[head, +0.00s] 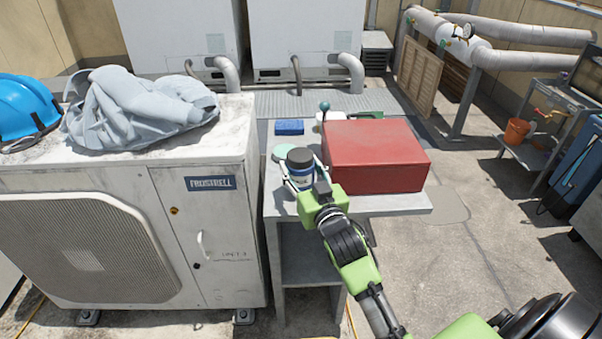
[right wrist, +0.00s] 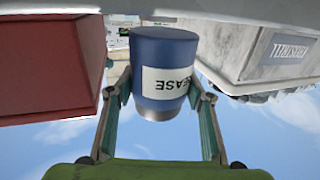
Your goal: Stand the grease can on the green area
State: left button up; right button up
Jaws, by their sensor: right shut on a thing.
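The grease can (head: 300,168) has a dark lid and a white label on a blue body. My right gripper (head: 308,187) is shut on it over the left part of the grey table, left of the red box. In the right wrist view, which is upside down, the grease can (right wrist: 166,75) sits between both fingers of my right gripper (right wrist: 162,98). I cannot tell if its base touches the table. The green area (head: 280,150) is a pale green disc just behind and left of the can, partly hidden by it. My left gripper is not in view.
A red box (head: 375,155) fills the right of the grey table (head: 385,204). A white condenser unit (head: 215,235) with a grey cloth (head: 138,105) stands close on the left.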

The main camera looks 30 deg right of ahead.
jog(key=shift+f, duration=0.7)
jog(key=shift+f, duration=0.2)
jog(key=o, duration=1.2)
jog(key=shift+o, duration=0.2)
jog(key=shift+s, duration=0.1)
